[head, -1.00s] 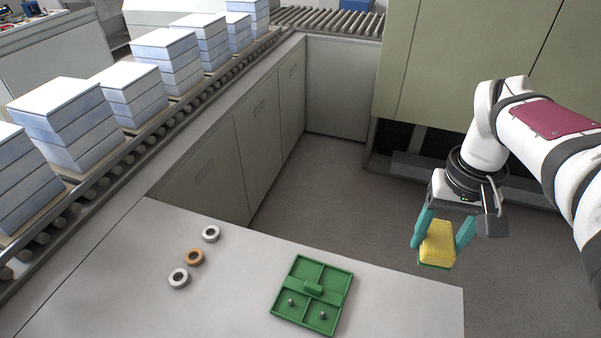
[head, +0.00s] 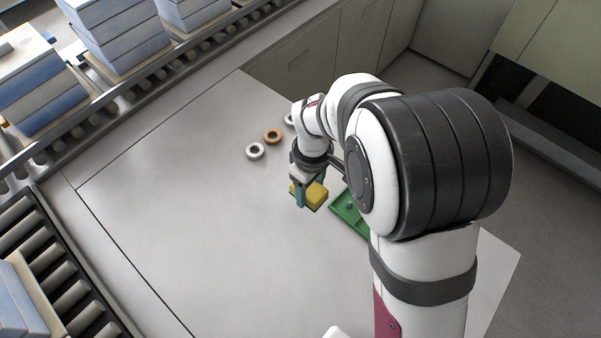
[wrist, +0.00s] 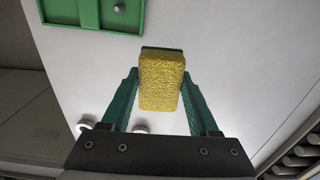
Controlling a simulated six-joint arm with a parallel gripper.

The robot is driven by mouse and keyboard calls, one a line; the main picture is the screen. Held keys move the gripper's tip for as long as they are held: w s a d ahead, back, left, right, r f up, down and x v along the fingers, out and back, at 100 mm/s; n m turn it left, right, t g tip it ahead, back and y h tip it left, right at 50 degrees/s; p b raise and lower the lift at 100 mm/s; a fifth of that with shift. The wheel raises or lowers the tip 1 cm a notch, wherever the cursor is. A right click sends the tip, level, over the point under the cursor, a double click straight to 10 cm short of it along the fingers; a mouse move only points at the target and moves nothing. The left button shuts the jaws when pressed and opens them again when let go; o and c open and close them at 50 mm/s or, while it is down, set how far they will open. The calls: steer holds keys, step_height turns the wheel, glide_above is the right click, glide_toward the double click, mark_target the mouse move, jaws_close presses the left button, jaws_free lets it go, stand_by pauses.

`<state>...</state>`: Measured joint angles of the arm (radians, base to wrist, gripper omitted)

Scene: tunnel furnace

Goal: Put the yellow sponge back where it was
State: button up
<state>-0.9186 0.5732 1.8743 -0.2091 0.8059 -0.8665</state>
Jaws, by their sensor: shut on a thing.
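The yellow sponge (head: 316,195), with a thin green layer on one face, is held between the teal fingers of my gripper (head: 309,192). In the wrist view, the sponge (wrist: 161,82) sits between both fingers of my gripper (wrist: 161,88), its green edge at the far end. In the head view the sponge is over the light grey table (head: 190,190), left of the green tray (head: 344,218). I cannot tell how high it is above the table. My arm hides part of the tray.
A roller conveyor (head: 95,115) with stacked blocks runs along the back left. The table's left and front are clear.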

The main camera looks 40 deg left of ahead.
glide_above(289, 205)
step_height(289, 205, down, 3)
steer(key=shift+f, duration=0.1)
step_height(289, 205, down, 3)
steer(key=shift+f, duration=0.4)
steer(key=o, duration=1.3)
steer(key=shift+f, duration=0.1)
